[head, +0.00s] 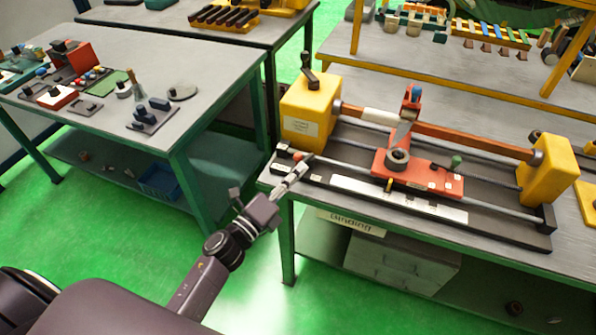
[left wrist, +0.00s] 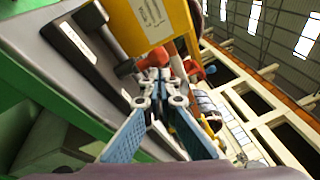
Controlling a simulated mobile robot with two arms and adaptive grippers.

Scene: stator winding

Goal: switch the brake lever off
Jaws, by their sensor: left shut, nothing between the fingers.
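The winding machine stands on the right bench. Its yellow headstock (head: 308,112) carries a black upright lever (head: 309,72) on top. A small red-orange knob (head: 297,157) sits low at the machine's front left corner, close to my left fingertips. I cannot tell for sure which of these is the brake lever. My left gripper (head: 303,163) is shut and empty, in front of the headstock's lower part. In the left wrist view its fingers (left wrist: 157,84) point toward a yellow block (left wrist: 158,20), and red parts show just behind the tips. Whether they touch is unclear. My right gripper is out of view.
A red carriage (head: 420,176) with a ring and a blue-topped post sits on the machine's rails. A yellow end block (head: 548,170) stands at the right. The left table (head: 120,62) holds loose parts and tools. Green floor lies open between the benches.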

